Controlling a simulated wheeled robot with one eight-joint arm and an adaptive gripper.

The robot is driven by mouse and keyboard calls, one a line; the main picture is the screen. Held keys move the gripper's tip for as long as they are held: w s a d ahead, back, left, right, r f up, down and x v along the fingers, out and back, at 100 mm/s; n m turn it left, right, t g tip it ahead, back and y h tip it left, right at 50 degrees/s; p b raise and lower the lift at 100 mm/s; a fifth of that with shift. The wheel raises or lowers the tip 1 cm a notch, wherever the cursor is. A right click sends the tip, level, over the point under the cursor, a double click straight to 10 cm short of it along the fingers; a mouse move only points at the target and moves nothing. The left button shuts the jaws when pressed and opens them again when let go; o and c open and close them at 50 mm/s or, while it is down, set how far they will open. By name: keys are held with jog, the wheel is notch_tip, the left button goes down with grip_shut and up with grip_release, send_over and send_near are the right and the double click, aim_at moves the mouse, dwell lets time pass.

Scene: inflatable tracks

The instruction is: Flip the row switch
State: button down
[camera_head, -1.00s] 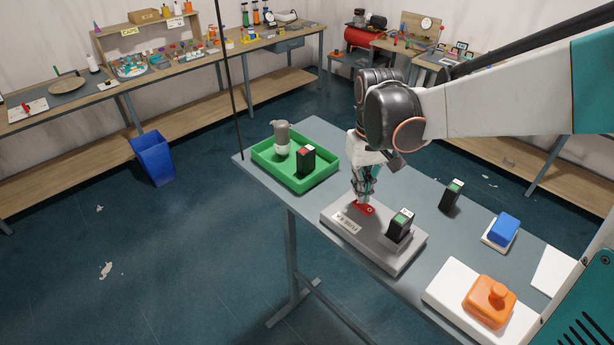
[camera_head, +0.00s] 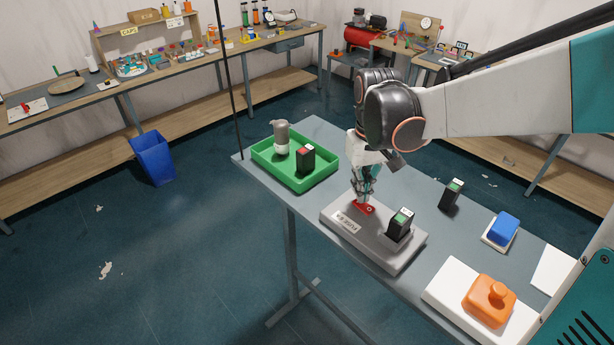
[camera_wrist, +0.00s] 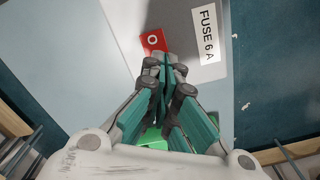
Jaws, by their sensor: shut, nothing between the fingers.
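The row switch is a red lever (camera_head: 366,209) marked with a white O on a grey fuse base (camera_head: 386,257). It also shows in the wrist view (camera_wrist: 153,42), beside the label "FUSE 6 A" (camera_wrist: 206,35). A black fuse block with a green face (camera_head: 399,225) stands upright in the base, right of the lever. My gripper (camera_head: 362,203) is shut and empty, pointing down at the lever. In the wrist view my fingertips (camera_wrist: 165,60) are at the lever's lower edge; I cannot tell whether they touch it.
A green tray (camera_head: 263,173) at the table's far left holds a grey-white canister and a red-topped black block. Right of the base stand another green-topped black block (camera_head: 452,194), a blue block (camera_head: 504,228) and an orange knobbed piece (camera_head: 489,302) on a white plate.

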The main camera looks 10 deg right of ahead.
jog(key=shift+f+b, duration=0.8)
jog(key=shift+f, duration=0.25)
dwell(0.4)
jog(key=shift+r, duration=0.15)
jog(key=shift+s+a+r+p, duration=0.15)
jog(key=shift+r+p, duration=1.5)
jog(key=shift+r, duration=0.75)
jog(key=shift+r+p, duration=0.65)
jog(key=shift+r, duration=0.45)
jog(key=shift+w, duration=0.2)
jog(key=shift+s, duration=0.15)
